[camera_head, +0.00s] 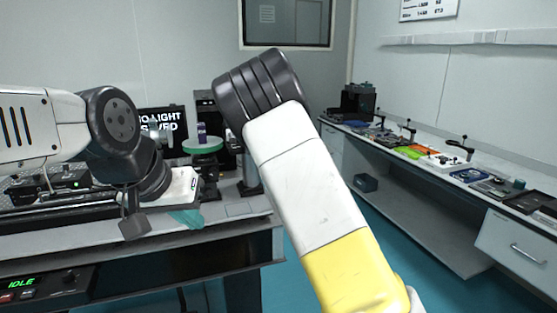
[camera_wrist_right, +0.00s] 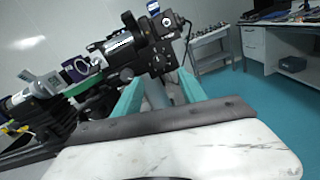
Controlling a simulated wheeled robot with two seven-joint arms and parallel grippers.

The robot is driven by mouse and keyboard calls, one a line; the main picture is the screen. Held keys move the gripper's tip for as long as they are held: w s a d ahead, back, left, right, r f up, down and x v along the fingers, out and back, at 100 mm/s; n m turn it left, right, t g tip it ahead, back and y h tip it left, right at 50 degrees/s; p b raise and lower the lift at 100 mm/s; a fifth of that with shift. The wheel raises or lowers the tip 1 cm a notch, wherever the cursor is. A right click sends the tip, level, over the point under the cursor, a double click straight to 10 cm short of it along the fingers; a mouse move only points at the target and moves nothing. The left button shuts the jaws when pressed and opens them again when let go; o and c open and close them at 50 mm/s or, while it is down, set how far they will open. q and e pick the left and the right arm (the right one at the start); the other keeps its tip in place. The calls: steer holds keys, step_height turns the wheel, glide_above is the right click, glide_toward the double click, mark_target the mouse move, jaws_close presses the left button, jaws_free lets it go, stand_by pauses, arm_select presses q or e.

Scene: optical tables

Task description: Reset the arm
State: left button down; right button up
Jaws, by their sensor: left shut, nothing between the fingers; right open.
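My left arm comes in from the left of the head view, over the optical table (camera_head: 240,208). My left gripper (camera_head: 188,218) shows small teal fingers low beside the wrist, shut and empty, near the table's front edge. My right arm (camera_head: 305,190), with white and yellow links and a dark ribbed joint, rises through the middle of the head view. Its gripper is out of that view. In the right wrist view my right gripper (camera_wrist_right: 160,90) has its two teal fingers apart with nothing held. A black optical instrument (camera_wrist_right: 140,48) appears beyond them.
A green round plate (camera_head: 203,145) carries a small purple-capped item behind my left wrist. A dark sign screen (camera_head: 163,122) stands at the back. A side bench (camera_head: 430,150) with trays and tools runs along the right wall. Teal floor lies open between table and bench.

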steer(key=s+d+m+g+h, duration=0.2)
steer(key=s+d+m, duration=0.3)
steer(key=m, duration=0.5)
steer(key=s+d+m+g+h, duration=0.3)
steer(key=d+m, duration=0.4)
steer(key=m, duration=0.3)
steer(key=s+r+m+g, duration=0.2)
steer(key=s+m, duration=0.6)
steer(key=s, duration=0.7)
steer(key=s+r+m+g+y, duration=0.1)
steer(key=s+r+m+g, duration=0.2)
steer(key=s+m, duration=0.6)
steer(key=s+g, duration=0.1)
steer(key=s, duration=0.6)
steer(key=shift+a+y, duration=0.3)
steer(key=shift+a, duration=0.05)
